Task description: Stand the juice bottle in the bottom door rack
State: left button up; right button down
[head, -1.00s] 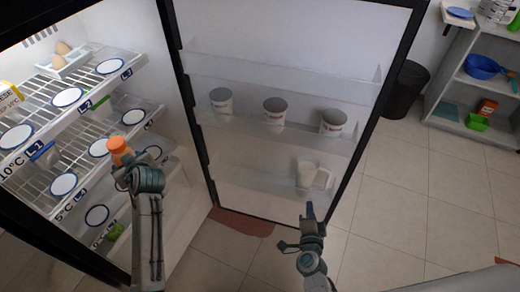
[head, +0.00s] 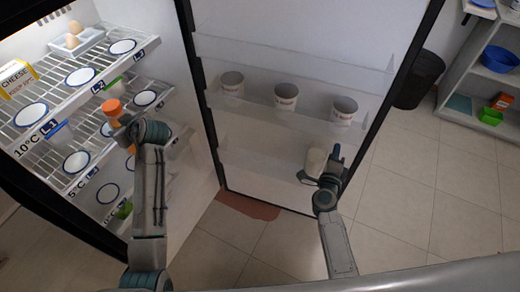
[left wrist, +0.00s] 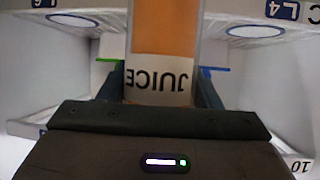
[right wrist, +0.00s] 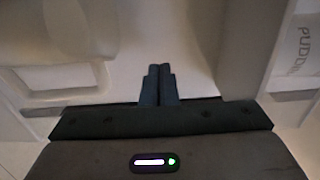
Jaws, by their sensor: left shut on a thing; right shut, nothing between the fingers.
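The juice bottle, with an orange cap (head: 112,106) and orange body, is in my left gripper at the fridge shelves. The left wrist view shows its orange body and upside-down JUICE label (left wrist: 160,82) between the fingers. My left gripper (head: 127,128) is shut on it. The bottom door rack (head: 255,172) is a clear bin low on the open door; a white jug (head: 315,160) stands at its right end, partly hidden by my right gripper. My right gripper (head: 335,156) is shut and empty in front of the jug; its closed fingers show in the right wrist view (right wrist: 158,82).
Several pudding cups (head: 286,96) stand in the door rack above. The bottom rack is clear left of the jug. Wire fridge shelves (head: 95,95) with round markers surround the left gripper. A dark bin (head: 418,80) and a grey shelf (head: 480,75) stand at the right.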

jog(key=shift+x, duration=1.9)
